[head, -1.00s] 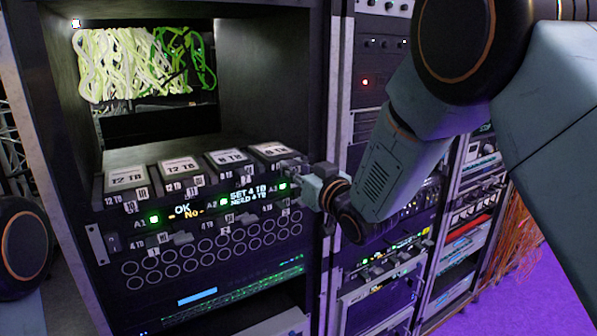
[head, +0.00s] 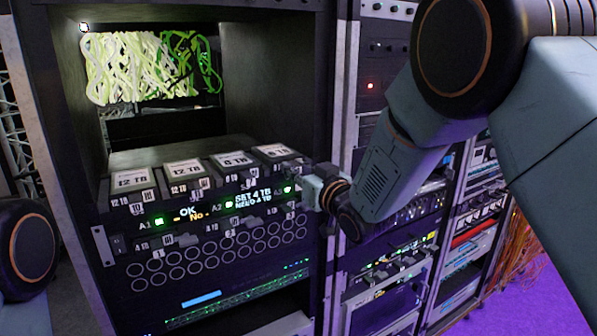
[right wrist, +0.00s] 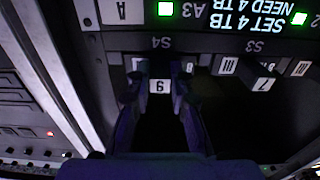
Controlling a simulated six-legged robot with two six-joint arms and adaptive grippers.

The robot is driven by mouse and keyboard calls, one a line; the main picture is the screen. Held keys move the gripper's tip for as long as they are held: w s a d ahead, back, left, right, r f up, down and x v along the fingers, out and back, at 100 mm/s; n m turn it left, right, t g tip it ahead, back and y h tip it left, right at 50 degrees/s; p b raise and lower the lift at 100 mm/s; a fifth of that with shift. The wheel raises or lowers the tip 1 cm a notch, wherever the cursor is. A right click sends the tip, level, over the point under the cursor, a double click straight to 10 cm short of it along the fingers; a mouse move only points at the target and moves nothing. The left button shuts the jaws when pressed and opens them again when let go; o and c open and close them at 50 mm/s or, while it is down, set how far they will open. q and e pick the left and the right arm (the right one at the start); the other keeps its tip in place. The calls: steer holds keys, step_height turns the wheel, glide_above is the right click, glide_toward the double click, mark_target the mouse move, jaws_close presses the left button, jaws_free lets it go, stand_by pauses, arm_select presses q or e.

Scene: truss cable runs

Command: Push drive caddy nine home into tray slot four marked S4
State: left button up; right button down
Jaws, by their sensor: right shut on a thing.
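Caddy nine shows as a dark drive caddy with a white "9" label (right wrist: 159,86) in the right wrist view. My right gripper (right wrist: 157,92) is shut on its front, one finger on each side. The slot label S4 (right wrist: 162,42) appears upside down directly above the caddy in that view. In the head view my right gripper (head: 307,187) is at the right end of the drive tray (head: 106,245), where it hides the caddy's front. How deep the caddy sits is unclear. My left gripper is out of view; only part of my left arm shows.
Other caddies with white capacity labels sit in a row along the tray, such as the leftmost 12 TB caddy (head: 131,180). A lit display (head: 252,200) reads SET 4 TB, NEED 4 TB. The rack post (head: 343,120) stands close beside my right gripper.

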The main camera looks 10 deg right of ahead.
steer(key=c, duration=1.1)
jaws_free()
steer(key=shift+r, duration=0.1)
steer(key=v, duration=1.2)
steer(key=s+d+f+m+g+h+b, duration=0.1)
steer(key=s+d+f+g+h+b, duration=0.2)
steer(key=f, duration=0.7)
steer(key=s+f+m+g+b, duration=0.15)
steer(key=s+f, duration=0.35)
steer(key=f, duration=0.5)
steer(key=s+d+f+m+g+h+b, duration=0.15)
steer(key=s+f+g, duration=0.25)
steer(key=f, duration=0.7)
steer(key=s+f+g+b, duration=0.2)
steer(key=s+f+b, duration=0.1)
steer(key=s+f, duration=0.5)
steer(key=s+d+f+g+h+b, duration=0.1)
steer(key=s+f+g+b, duration=0.2)
steer(key=s+f, duration=0.6)
steer(key=s+d+f+g+b, duration=0.1)
steer(key=s+f+g+b, duration=0.2)
steer(key=s+f, duration=0.6)
steer(key=shift+s+d+f+g+h+b, duration=0.15)
steer(key=shift+s+g+h+b, duration=0.15)
steer(key=shift+s+b, duration=0.6)
